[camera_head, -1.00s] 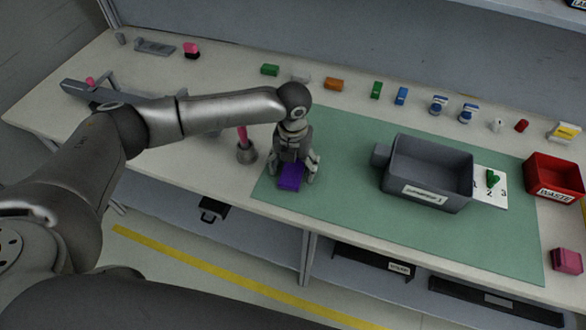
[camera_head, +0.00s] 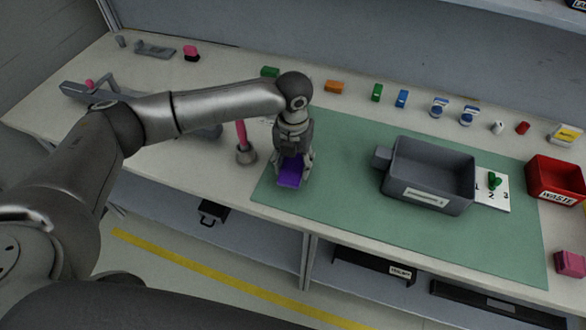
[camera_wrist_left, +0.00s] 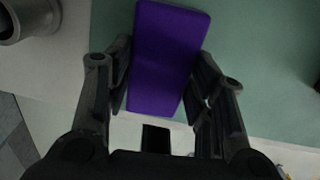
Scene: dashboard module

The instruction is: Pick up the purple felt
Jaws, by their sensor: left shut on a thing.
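The purple felt (camera_head: 290,171) is a flat rectangular block at the left end of the green mat. My left gripper (camera_head: 291,178) is over it, pointing down, with a finger on each side. In the left wrist view the purple felt (camera_wrist_left: 168,60) stands between the two fingers of my left gripper (camera_wrist_left: 160,82), which are shut on its long sides. Whether the felt is clear of the mat I cannot tell. My right gripper does not show.
A grey bin (camera_head: 430,172) stands on the green mat (camera_head: 345,215), with a red waste bin (camera_head: 556,180) to its right. A pink-handled tool in a grey holder (camera_head: 245,154) stands close left of the gripper. Several small coloured items line the back.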

